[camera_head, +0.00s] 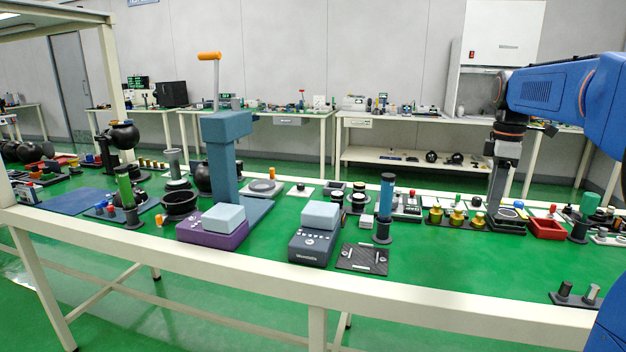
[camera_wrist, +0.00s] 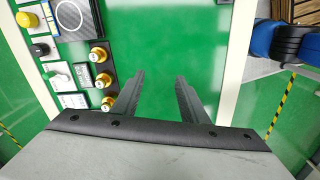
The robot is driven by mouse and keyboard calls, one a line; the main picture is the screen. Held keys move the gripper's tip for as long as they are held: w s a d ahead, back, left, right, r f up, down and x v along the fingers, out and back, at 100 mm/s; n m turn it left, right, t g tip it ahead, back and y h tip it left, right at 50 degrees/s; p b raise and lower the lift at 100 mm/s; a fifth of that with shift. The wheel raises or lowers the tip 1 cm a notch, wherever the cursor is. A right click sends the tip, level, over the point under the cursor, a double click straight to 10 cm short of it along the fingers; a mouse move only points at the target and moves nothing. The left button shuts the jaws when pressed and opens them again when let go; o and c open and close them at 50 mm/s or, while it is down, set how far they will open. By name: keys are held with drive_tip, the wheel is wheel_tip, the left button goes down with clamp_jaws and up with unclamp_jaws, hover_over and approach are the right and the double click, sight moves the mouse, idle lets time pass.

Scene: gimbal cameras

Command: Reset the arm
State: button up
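My blue arm (camera_head: 560,92) reaches in from the right in the head view. My gripper (camera_head: 496,205) points down over the right part of the green bench (camera_head: 440,268). In the wrist view my gripper (camera_wrist: 160,80) has its two dark fingers apart, with only bare green surface between them. Nothing is held. Gold knobbed pieces (camera_wrist: 99,55) stand in a row left of the fingers in the wrist view. They also show left of the gripper in the head view (camera_head: 456,218). The exact height of the fingertips above the bench is hard to tell.
A red tray (camera_head: 547,229) lies right of the gripper. The front right bench surface is mostly clear, apart from a small black holder (camera_head: 576,296).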

drive_tip(key=s+a+f+m, duration=0.2)
drive_tip(key=s+a, duration=0.1)
drive_tip(key=s, duration=0.2)
drive_tip(key=s+a+f+m+t, duration=0.1)
drive_tip(key=s+a+f+m, duration=0.1)
drive_tip(key=s+a, duration=0.2)
drive_tip(key=s+a+f+m+t, duration=0.1)
drive_tip(key=s+a+f+m, duration=0.1)
drive_tip(key=s, duration=0.5)
drive_tip(key=shift+s+a+f, duration=0.15)
drive_tip(key=shift+a, duration=0.6)
drive_tip(key=s+a+f+m+t, duration=0.1)
drive_tip(key=s+a+f+m, duration=0.1)
drive_tip(key=s+f, duration=0.4)
drive_tip(key=s+a+f+m+t, duration=0.1)
drive_tip(key=s+a+f+m, duration=0.1)
drive_tip(key=s+f+m, duration=0.2)
drive_tip(key=s+f, duration=0.2)
drive_tip(key=s, duration=0.1)
drive_tip(key=shift+a+t, duration=0.3)
drive_tip(key=shift+a, duration=0.05)
drive_tip(key=shift+s, duration=0.1)
